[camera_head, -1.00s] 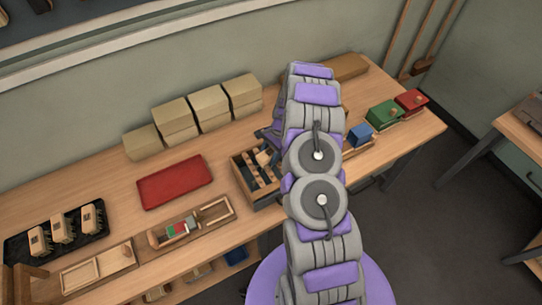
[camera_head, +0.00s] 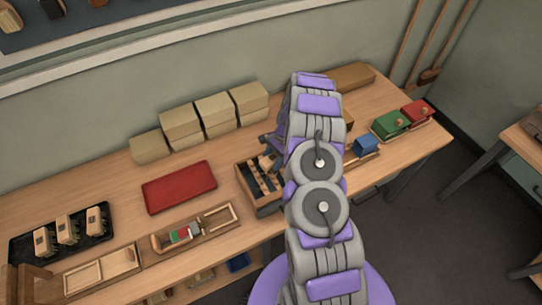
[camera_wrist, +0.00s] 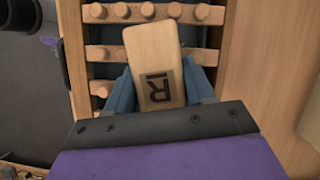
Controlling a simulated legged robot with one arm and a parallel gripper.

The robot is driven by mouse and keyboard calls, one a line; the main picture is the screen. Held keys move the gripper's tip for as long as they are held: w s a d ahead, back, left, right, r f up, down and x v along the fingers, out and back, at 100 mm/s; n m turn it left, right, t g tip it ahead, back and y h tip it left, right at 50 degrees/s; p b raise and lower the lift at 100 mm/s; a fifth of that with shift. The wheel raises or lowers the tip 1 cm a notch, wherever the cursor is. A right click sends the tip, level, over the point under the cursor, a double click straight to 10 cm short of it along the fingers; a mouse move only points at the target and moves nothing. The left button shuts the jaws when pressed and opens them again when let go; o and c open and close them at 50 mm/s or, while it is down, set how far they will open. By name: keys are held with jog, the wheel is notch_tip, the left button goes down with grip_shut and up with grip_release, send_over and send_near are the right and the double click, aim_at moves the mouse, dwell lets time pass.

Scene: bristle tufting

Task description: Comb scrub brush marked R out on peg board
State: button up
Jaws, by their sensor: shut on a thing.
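My gripper (camera_wrist: 160,92) is shut on a pale wooden scrub brush (camera_wrist: 152,45) marked with a dark underlined R. In the wrist view its blue fingers clasp the block's two sides, and the block is slightly tilted. The block lies over the peg board (camera_wrist: 208,57), which has rows of round wooden pegs. The bristles are hidden under the block, so I cannot tell whether they touch the pegs. In the head view the peg board (camera_head: 247,173) is a wooden box with dark gaps, left of my arm, which partly covers it.
A red mat (camera_head: 179,187) lies left of the peg board. A black tray (camera_head: 17,247) with several blocks stands far left. Tan boxes (camera_head: 215,114) line the wall.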

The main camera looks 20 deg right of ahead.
jog(key=shift+s+p, duration=0.65)
jog(key=shift+s, duration=2.35)
jog(key=shift+w, duration=4.05)
jog(key=shift+r+p, duration=1.25)
jog(key=shift+r, duration=1.8)
jog(key=o, duration=0.4)
jog(key=c, duration=0.3)
jog(key=shift+c, duration=0.2)
jog(key=shift+a+b, duration=0.1)
jog(key=shift+b, duration=0.4)
